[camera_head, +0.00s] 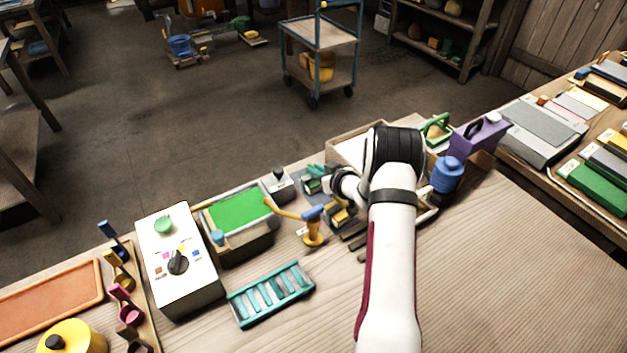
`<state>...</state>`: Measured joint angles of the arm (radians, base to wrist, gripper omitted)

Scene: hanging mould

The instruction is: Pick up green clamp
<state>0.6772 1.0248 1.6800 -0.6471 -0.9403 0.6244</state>
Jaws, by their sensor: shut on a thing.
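My white and black arm reaches in from the bottom right and bends over the bench, and its wrist points left. My gripper (322,185) is at the far side of the bench, small and partly hidden by my wrist. A dark green piece, which looks like the green clamp (315,170), shows right at the fingers. The gripper appears shut on it. The clamp's full shape and whether it touches the bench cannot be told.
A yellow and blue tool (312,231) stands just in front of the gripper. A green-topped tray (240,212), a grey button box (278,185) and a white control box (178,262) are to the left. A teal rack (270,294) lies in front. Blue (447,175) and purple (479,138) containers stand right. The front-right bench is clear.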

